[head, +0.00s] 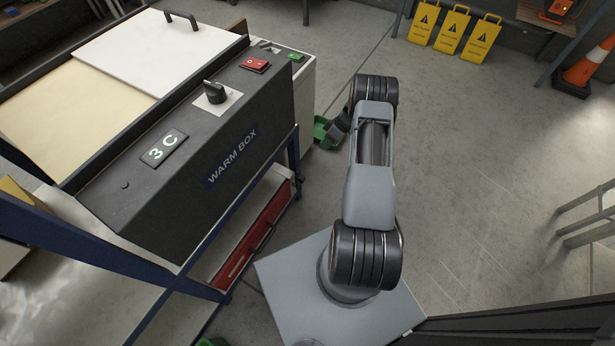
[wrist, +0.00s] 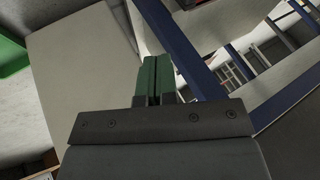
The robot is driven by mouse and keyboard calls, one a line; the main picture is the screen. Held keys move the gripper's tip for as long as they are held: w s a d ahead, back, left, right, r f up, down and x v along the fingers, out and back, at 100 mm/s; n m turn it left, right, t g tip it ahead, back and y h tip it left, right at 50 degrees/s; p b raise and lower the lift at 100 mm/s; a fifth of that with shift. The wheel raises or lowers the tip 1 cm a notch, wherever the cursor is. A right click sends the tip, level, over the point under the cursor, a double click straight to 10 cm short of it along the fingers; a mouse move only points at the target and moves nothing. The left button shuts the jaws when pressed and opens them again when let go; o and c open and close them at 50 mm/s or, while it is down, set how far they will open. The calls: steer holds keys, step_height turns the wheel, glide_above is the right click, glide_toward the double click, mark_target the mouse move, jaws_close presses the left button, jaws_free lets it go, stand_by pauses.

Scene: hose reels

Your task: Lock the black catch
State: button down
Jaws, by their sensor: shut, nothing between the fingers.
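No black catch can be made out with certainty in either view. A small dark fitting (head: 298,178) shows at the lower right end of the warm box's stand, too small to identify. A black knob (head: 215,92) stands on a pale plate on top of the warm box (head: 185,150). My gripper shows in the wrist view with its two green fingers (wrist: 157,78) shut together and empty. A pale panel (wrist: 85,65) lies beyond and left of the fingertips. In the head view my arm reaches away beside the box's right end, and the fingertips cannot be made out.
The box also carries a red switch (head: 255,65) and a white lid (head: 150,45). A red drawer (head: 255,232) sits below it. A green object (head: 324,131) is near my wrist.

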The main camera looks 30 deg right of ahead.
mark_target(300, 182)
steer(key=shift+s+d+f, duration=0.1)
steer(key=shift+d+f, duration=0.05)
steer(key=shift+f, duration=0.45)
steer(key=shift+s+d+f, duration=0.1)
steer(key=shift+f, duration=0.5)
steer(key=s+a+f+b, duration=0.1)
steer(key=a+f+b, duration=0.1)
steer(key=a+f, duration=0.6)
steer(key=shift+s+a+b, duration=0.3)
steer(key=shift+s+a, duration=0.05)
steer(key=shift+a, duration=0.35)
